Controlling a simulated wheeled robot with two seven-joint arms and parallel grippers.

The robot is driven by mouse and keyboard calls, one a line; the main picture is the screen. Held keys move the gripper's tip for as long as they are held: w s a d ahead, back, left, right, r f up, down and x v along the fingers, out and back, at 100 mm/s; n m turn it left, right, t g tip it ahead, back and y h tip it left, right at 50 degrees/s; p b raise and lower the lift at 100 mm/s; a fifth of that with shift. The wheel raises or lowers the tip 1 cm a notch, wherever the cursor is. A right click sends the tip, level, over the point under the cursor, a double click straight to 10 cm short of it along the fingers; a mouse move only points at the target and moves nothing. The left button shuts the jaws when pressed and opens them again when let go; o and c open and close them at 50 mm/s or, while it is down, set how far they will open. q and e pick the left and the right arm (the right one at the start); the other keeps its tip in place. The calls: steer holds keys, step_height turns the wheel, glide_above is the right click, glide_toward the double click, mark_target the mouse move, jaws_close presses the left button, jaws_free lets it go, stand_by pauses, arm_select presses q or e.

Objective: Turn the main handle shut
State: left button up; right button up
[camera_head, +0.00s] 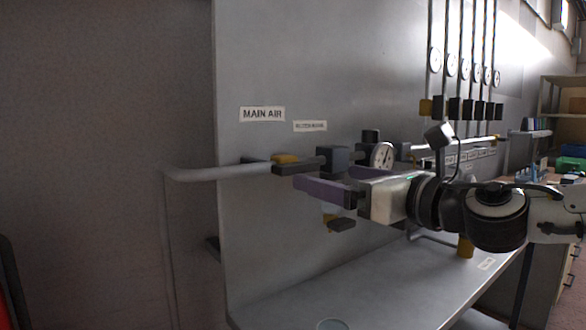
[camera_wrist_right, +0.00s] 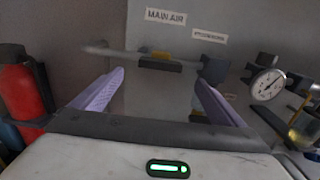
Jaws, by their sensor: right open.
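The main handle (camera_head: 286,158), yellow with a dark part, sits on the grey pipe below the MAIN AIR label (camera_head: 262,114). It looks roughly in line with the pipe. In the right wrist view the handle (camera_wrist_right: 160,56) shows ahead, between the two purple fingers in the picture. My right gripper (camera_head: 320,178) is open and empty, in front of the panel and a little below and right of the handle. I see no contact with the handle. My left gripper is not in view.
A dark block (camera_head: 334,157) and a round gauge (camera_head: 383,156) sit on the pipe right of the handle. A grey bench (camera_head: 360,285) runs below the panel (camera_head: 300,60). A red cylinder (camera_wrist_right: 22,92) stands left in the wrist view.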

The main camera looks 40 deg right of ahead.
mark_target(302, 169)
steer(key=w, duration=0.3)
steer(key=w+p, duration=0.1)
steer(key=w, duration=0.1)
steer(key=w+d+p, duration=0.1)
steer(key=w, duration=0.2)
steer(key=shift+w, duration=0.35)
steer(key=c, duration=1)
